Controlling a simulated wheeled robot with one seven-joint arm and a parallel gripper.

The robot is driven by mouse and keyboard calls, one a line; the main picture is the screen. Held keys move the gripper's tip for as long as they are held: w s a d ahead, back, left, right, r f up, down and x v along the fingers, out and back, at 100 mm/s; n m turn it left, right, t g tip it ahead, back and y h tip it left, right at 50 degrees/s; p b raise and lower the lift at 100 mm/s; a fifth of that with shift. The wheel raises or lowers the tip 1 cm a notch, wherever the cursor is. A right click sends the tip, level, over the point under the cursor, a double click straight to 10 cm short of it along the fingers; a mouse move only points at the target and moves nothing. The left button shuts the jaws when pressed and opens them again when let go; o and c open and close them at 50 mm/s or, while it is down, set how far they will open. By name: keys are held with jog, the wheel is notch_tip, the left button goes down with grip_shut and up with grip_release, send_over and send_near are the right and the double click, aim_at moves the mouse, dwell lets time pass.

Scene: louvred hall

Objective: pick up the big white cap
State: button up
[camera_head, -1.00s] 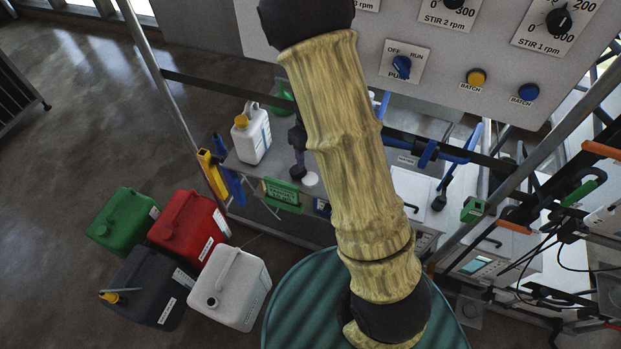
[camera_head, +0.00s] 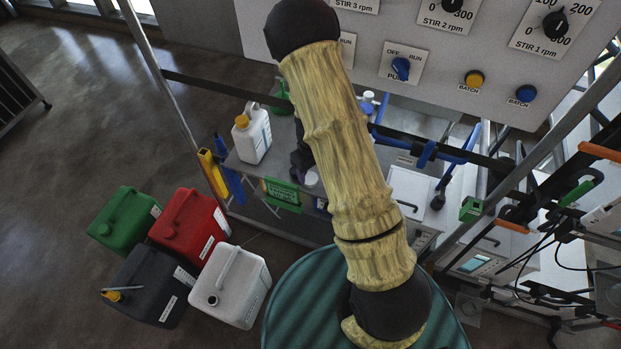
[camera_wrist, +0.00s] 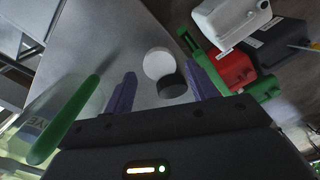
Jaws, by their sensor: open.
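The big white cap (camera_wrist: 158,63) is a round white disc lying on the grey bench top, seen in the wrist view between my fingers and beyond their tips. A smaller dark round piece (camera_wrist: 172,86) sits against its near edge in the picture; I cannot tell if they touch. My gripper (camera_wrist: 160,72) is open, with one purple finger on each side and nothing held. In the head view the cap (camera_head: 312,179) is a small pale patch, partly hidden by my gripper (camera_head: 302,168) just above it.
A white bottle with a yellow cap (camera_head: 252,137) stands left on the bench. Green, red, black and white canisters (camera_head: 233,287) stand on the floor.

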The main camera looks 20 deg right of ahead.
aim_at(312, 180)
jog(key=shift+w+f+p, duration=0.2)
jog(key=shift+f+p, duration=0.45)
jog(key=shift+f, duration=1.8)
jog(key=c, duration=0.7)
